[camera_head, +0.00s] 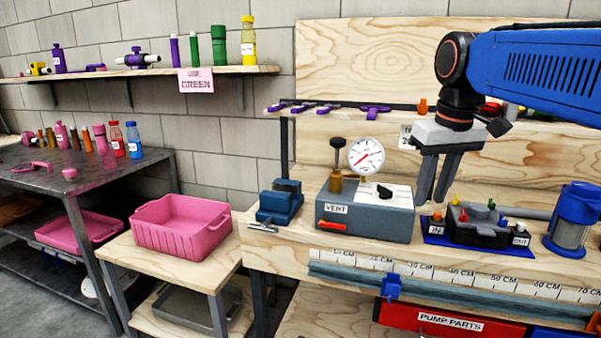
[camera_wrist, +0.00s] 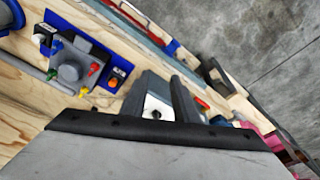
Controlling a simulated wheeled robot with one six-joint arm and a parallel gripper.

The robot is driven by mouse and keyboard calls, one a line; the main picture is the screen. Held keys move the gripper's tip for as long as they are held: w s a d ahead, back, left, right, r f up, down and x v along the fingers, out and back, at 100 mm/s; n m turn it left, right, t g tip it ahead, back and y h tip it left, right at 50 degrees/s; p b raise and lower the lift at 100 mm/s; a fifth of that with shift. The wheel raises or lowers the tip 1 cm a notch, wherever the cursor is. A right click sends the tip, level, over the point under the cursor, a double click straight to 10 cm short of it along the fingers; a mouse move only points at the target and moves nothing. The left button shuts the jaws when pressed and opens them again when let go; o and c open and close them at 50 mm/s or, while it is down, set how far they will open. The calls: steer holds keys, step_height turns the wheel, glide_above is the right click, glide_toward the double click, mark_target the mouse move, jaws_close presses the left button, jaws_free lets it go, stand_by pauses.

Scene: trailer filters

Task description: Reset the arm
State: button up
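My gripper (camera_head: 430,198) hangs from my blue arm over the workbench in the head view, fingers pointing down. Its two dark fingers stand a short gap apart, with nothing seen held between them. The fingertips appear between the grey VENT box (camera_head: 365,212) and the black pump unit (camera_head: 478,225) on its blue mat. In the wrist view the fingers of my gripper (camera_wrist: 168,95) show at the middle, with part of the VENT box's white panel (camera_wrist: 157,107) seen between them. The pump unit (camera_wrist: 75,65) lies at upper left there.
A pressure gauge (camera_head: 366,156) stands up behind the VENT box. A blue vise (camera_head: 279,202) sits left on the bench, a blue canister (camera_head: 574,220) right. A pink bin (camera_head: 180,226) stands on the lower table. Bottles line the wall shelf (camera_head: 130,76).

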steer(key=s+d+f+m+t, duration=0.1)
steer(key=s+f, duration=0.8)
steer(key=f, duration=0.3)
steer(key=s+d+f+m+t, duration=0.1)
steer(key=s+f, duration=0.7)
steer(key=f, duration=0.3)
steer(key=shift+s+d+f, duration=0.15)
steer(key=shift+s+f, duration=0.2)
steer(key=shift+s, duration=0.05)
